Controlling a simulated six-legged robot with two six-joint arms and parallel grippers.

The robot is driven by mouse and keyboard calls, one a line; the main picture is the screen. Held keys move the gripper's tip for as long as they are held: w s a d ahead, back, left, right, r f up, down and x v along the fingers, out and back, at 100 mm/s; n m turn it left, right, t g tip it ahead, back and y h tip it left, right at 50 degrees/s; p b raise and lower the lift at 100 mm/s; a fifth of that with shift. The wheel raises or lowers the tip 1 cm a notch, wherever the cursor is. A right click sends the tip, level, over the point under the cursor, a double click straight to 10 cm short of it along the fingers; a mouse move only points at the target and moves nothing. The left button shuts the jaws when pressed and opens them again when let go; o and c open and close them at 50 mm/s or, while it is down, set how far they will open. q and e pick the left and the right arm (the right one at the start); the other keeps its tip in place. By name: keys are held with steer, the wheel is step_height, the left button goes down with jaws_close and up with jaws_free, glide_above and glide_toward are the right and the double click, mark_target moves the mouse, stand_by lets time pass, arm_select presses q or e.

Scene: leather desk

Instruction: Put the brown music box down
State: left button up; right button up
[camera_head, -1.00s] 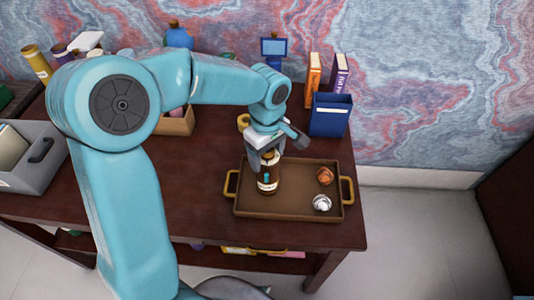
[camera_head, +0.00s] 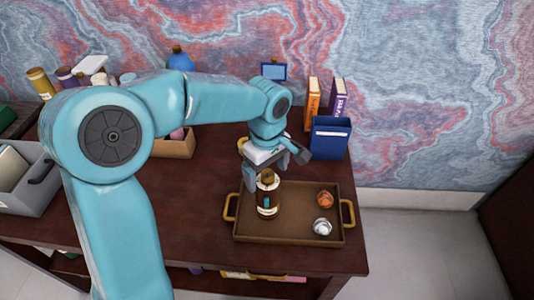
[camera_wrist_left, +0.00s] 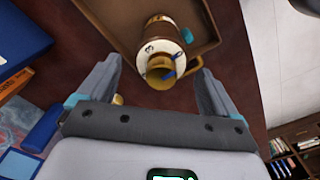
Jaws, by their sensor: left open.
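The brown music box (camera_head: 267,196) looks like a dark brown cylinder with a pale label and a gold top. It stands upright in the left part of the brown tray (camera_head: 290,232). In the left wrist view the music box (camera_wrist_left: 162,42) lies just beyond the fingertips, with its gold top toward me. My right gripper is in no view.
The tray also holds an orange-brown ball (camera_head: 325,199) and a silver ball (camera_head: 322,227). A blue holder (camera_head: 330,138) and upright books (camera_head: 312,103) stand behind it. A grey bin (camera_head: 30,185) is at the far left. The desk (camera_head: 200,220) left of the tray is clear.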

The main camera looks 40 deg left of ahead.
arm_select(q)
step_height(320, 180, up, 9)
steer(key=shift+r+p, duration=0.1)
steer(key=shift+p, duration=0.2)
steer(key=shift+s, duration=0.1)
stand_by(0.4)
